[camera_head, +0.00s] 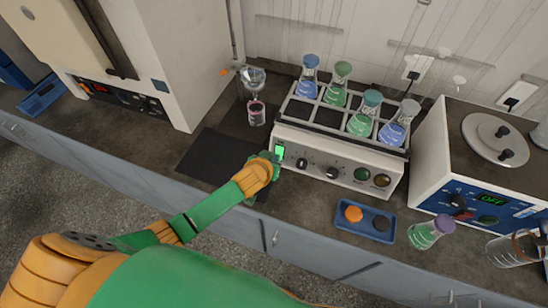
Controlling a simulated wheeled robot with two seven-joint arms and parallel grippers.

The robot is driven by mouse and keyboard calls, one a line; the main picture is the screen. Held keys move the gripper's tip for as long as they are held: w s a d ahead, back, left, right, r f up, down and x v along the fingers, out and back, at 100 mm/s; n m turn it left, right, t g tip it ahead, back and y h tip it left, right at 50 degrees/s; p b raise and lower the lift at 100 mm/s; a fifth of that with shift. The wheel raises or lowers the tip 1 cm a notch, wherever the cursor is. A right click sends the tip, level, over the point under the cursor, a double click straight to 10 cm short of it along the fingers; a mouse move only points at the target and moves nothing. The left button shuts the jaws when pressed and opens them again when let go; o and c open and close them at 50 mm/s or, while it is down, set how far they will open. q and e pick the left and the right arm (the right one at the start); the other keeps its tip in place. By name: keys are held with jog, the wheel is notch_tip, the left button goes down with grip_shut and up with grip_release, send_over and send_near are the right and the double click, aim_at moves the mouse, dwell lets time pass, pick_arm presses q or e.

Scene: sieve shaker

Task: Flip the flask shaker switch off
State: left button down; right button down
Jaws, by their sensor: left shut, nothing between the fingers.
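The flask shaker (340,168) is a pale box on the bench with a rack of stoppered flasks on top. A green-lit element, seemingly its switch (279,151), shows at the left end of its front panel. To the right of it are two black knobs (331,172), then a green button (361,174) and a brown button (381,180). My left gripper (271,160) is shut and empty, close to the panel just below and left of the green element. Whether it touches the panel is unclear. My right gripper is not seen.
A dark mat (215,160) and glassware (256,112) lie left of the shaker. A blue tray (364,238) with orange and dark round items sits in front. A hotplate-like device (470,195), a purple-stoppered flask (424,234) and a beaker (510,250) stand right.

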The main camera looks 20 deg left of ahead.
pick_arm(q)
jog(key=shift+w+f+b, duration=0.15)
jog(key=shift+f+b, duration=0.05)
jog(key=shift+b, duration=0.2)
jog(key=shift+s+r, duration=0.25)
jog(key=shift+w+r+p, duration=0.25)
jog(key=shift+r+p, duration=0.15)
jog(key=shift+p, duration=0.15)
jog(key=shift+s+r+p, duration=0.15)
jog(key=shift+r+p, duration=0.25)
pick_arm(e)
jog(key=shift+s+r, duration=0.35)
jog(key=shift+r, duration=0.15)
